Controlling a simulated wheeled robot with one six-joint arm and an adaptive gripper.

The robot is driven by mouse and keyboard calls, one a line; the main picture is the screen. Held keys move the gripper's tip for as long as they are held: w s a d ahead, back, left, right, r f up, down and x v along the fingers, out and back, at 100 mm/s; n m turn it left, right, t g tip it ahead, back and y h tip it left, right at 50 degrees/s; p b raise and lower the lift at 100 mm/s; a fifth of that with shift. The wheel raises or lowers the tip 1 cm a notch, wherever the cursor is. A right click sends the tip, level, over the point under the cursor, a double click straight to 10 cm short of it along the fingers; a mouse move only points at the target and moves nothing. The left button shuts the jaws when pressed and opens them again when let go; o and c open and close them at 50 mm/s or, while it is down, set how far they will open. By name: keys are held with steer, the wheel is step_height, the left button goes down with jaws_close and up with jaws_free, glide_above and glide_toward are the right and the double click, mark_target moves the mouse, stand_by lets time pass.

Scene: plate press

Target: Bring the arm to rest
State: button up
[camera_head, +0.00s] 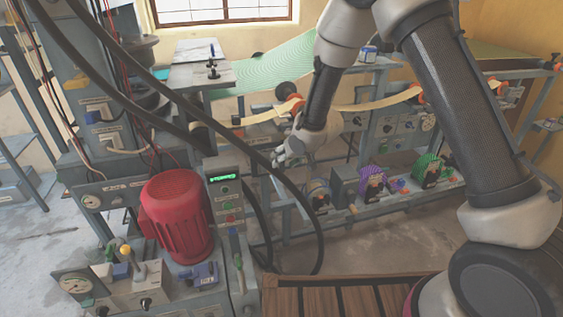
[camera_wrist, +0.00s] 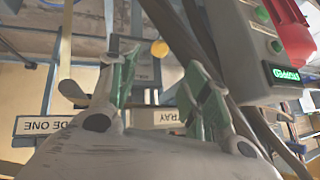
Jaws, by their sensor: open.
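My gripper (camera_head: 284,156) hangs at the end of my arm, in the middle of the head view, just right of the press's thick black hoses. In the wrist view my gripper (camera_wrist: 163,82) has its two green-padded fingers spread apart with nothing between them. A label with "TRAY" (camera_wrist: 157,117) shows upside down behind the fingers, and another ending in "DE ONE" (camera_wrist: 45,125) is to the left. No object is held. I cannot tell the exact gap between the fingers and the frame behind them.
A control box (camera_head: 226,200) with a lit green display stands left of my gripper; the display also shows in the wrist view (camera_wrist: 287,76). A red motor (camera_head: 177,217) is beside it. Black hoses (camera_head: 262,160) arch close by. A slatted wooden surface (camera_head: 340,297) lies in front.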

steer(key=s+d+f+n+g+h, duration=0.2)
steer(key=s+d+g+h, duration=0.2)
steer(key=s+d, duration=0.6)
steer(key=s+d+r+m+t, duration=0.1)
steer(key=s+d+r+m, duration=0.1)
steer(key=s+d+r, duration=1)
steer(key=s+d+r+m+t+h, duration=0.1)
steer(key=s+d+r+m, duration=0.2)
steer(key=s+d+r, duration=0.9)
step_height(320, 180, up, 7)
steer(key=shift+s+d+r, duration=0.1)
steer(key=shift+s+d, duration=0.3)
steer(key=shift+d, duration=0.1)
